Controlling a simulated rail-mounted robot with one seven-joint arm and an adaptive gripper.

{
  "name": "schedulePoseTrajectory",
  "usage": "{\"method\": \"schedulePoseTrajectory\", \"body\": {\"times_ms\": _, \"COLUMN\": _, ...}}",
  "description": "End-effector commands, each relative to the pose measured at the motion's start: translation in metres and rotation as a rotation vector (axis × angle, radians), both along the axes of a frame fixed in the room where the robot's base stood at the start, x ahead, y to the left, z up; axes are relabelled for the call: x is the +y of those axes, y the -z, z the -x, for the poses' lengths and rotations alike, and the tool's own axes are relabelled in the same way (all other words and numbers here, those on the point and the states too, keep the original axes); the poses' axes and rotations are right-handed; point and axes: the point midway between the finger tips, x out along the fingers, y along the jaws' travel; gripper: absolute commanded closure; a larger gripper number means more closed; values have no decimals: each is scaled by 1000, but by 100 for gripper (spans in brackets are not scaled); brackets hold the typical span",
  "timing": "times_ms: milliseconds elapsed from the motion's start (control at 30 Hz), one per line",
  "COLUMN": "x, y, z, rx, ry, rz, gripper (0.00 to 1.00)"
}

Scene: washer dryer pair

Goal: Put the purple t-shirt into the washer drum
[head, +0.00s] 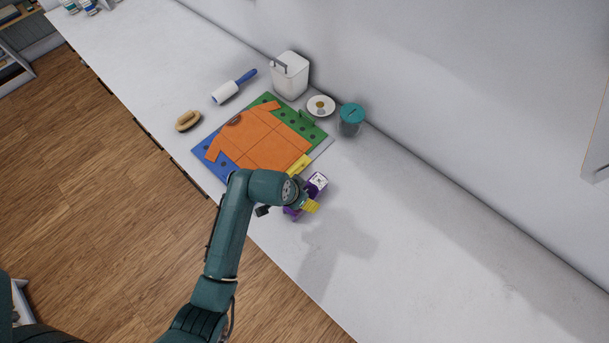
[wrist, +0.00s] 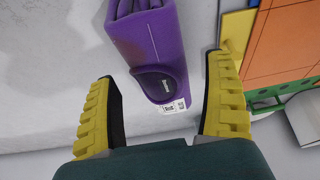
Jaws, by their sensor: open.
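The purple t-shirt (wrist: 148,38) is a folded bundle on the white counter in the wrist view, with a dark oval patch and a small white tag at its near end. It lies between my two yellow-padded fingers, with visible gaps on both sides. In the head view, my gripper (head: 311,206) is over the counter, just below the folding board, and purple t-shirt (head: 292,213) parts show around it. My gripper is open. My arm hides part of the shirt in the head view. The washer drum is not in view.
An orange t-shirt (head: 258,139) lies flat on a blue and green folding board (head: 203,157). A brush (head: 187,120) is left. The counter at right is clear.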

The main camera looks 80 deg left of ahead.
Motion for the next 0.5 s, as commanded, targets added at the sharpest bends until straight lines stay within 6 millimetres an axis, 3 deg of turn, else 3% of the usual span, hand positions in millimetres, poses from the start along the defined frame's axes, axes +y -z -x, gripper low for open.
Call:
{"method": "schedulePoseTrajectory", "body": {"times_ms": 33, "x": -3, "y": -16, "z": 5, "rx": -2, "ry": -2, "rz": -4, "gripper": 15}}
{"method": "schedulePoseTrajectory", "body": {"times_ms": 200, "x": -12, "y": -51, "z": 16, "rx": -1, "ry": -1, "rz": -4, "gripper": 15}}
{"method": "schedulePoseTrajectory", "body": {"times_ms": 333, "x": -16, "y": -65, "z": 21, "rx": 0, "ry": -1, "rz": 0, "gripper": 15}}
{"method": "schedulePoseTrajectory", "body": {"times_ms": 500, "x": -18, "y": -69, "z": 22, "rx": 1, "ry": 0, "rz": -1, "gripper": 15}}
